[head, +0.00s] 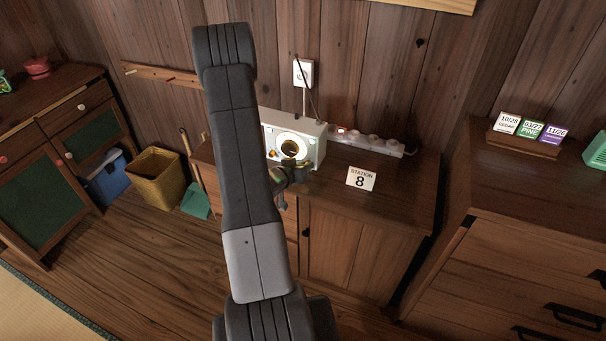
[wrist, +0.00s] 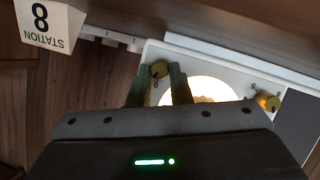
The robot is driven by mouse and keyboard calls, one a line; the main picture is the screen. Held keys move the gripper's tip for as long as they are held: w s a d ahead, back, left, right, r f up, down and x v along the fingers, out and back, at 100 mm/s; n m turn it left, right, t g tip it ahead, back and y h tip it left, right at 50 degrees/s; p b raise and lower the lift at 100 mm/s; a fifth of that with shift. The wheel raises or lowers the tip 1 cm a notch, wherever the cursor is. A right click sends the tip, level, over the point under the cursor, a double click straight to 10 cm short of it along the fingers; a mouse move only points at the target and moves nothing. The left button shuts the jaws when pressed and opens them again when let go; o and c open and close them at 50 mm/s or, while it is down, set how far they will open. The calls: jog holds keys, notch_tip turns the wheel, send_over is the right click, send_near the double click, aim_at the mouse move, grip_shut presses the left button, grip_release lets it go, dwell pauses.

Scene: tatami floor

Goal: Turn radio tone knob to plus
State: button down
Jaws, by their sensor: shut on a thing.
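The white radio (head: 318,131) stands on the low wooden cabinet, partly hidden behind my arm in the head view. In the wrist view its pale front panel (wrist: 205,62) shows a bright round dial (wrist: 205,88) and two brass knobs. My gripper (wrist: 161,75) is shut on one brass knob (wrist: 159,69), a fingertip on each side of it. The other brass knob (wrist: 268,102) is apart, to the right in the wrist view. The marks around the knobs are too small to read, so I cannot tell the knob's setting. In the head view my gripper (head: 291,171) is at the radio's front.
A station 8 card (head: 361,179) stands on the cabinet top (head: 405,180) right of the radio. A white power strip (head: 368,142) lies behind it. A wall outlet (head: 303,73) with a cord is above. A yellow bin (head: 156,178) stands on the floor at left.

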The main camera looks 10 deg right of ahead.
jog(key=m+b, duration=0.1)
jog(key=b, duration=0.1)
jog(key=m+y+b, duration=0.1)
jog(key=b, duration=0.1)
jog(key=t+y+b, duration=0.1)
jog(key=b, duration=0.1)
jog(key=shift+s+d+f+m+b, duration=0.15)
jog(key=shift+d+f+m+b, duration=0.15)
jog(key=shift+m+b, duration=0.1)
jog(key=m+t+y+b, duration=0.1)
jog(key=m+b, duration=0.1)
jog(key=b, duration=0.5)
jog(key=shift+s, duration=0.1)
jog(key=m+y+b, duration=0.1)
jog(key=b, duration=0.4)
jog(key=m+t+b, duration=0.1)
jog(key=b, duration=0.3)
jog(key=shift+s+d+m+t+y+b, duration=0.1)
jog(key=shift+d+m+t+y+b, duration=0.1)
jog(key=shift+m+t+y+b, duration=0.15)
jog(key=b, duration=0.2)
jog(key=shift+m+b, duration=0.35)
jog(key=shift+b, duration=0.05)
jog(key=shift+r+m+t+y+b, duration=0.25)
jog(key=shift+m+b, duration=0.05)
jog(key=shift+b, duration=0.4)
jog(key=c, duration=1.3)
grip_release()
